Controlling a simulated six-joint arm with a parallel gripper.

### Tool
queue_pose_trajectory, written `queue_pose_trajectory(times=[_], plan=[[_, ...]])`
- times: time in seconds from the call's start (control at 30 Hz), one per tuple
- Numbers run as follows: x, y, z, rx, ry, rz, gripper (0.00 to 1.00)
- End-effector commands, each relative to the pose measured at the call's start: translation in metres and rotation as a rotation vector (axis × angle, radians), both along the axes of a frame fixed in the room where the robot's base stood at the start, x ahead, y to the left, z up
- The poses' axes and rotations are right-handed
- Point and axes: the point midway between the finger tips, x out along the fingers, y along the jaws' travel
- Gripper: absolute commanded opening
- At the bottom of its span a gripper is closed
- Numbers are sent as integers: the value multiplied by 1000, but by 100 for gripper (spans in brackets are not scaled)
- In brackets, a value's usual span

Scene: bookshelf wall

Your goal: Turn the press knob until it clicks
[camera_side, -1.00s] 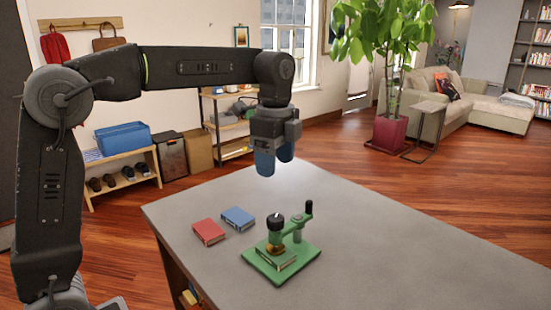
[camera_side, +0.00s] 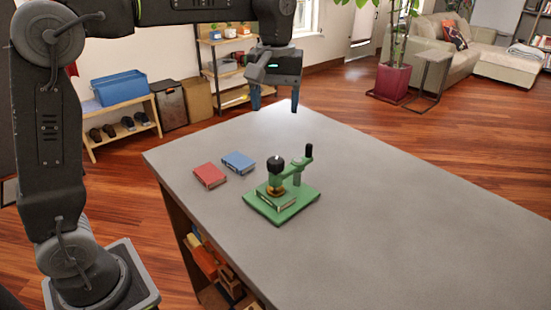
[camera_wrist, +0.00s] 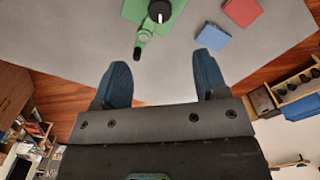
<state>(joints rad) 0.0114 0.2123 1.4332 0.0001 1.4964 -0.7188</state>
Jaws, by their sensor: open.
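The green press (camera_side: 282,197) stands on the grey table, with its black knob (camera_side: 276,162) on top of the press head. A lever arm with a black upright handle (camera_side: 309,150) extends from it on the right. In the wrist view, the knob (camera_wrist: 159,11) shows a white mark and is near the top edge, where the press is partly cut off. My gripper (camera_side: 275,104) is open and empty, well above the table and apart from the press. Its two blue fingers (camera_wrist: 162,66) are wide apart in the wrist view, with the knob beyond them.
A red book (camera_side: 209,175) and a blue book (camera_side: 238,162) lie on the table (camera_side: 400,230) left of the press. The table is clear to the right of the press. A low shelf under the table holds small items.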

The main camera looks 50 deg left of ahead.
Motion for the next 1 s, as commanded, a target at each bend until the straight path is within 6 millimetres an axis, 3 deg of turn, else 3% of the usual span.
queue_pose_trajectory(times=[0.4, 0.6, 0.8, 1.0], plan=[[0, 0, 0, 1, 0, 1092, 67], [0, 0, -1, 1, 0, 1505, 67], [0, 0, -1, 1, 0, 1686, 67], [0, 0, -19, 3, 2, 1701, 67]])
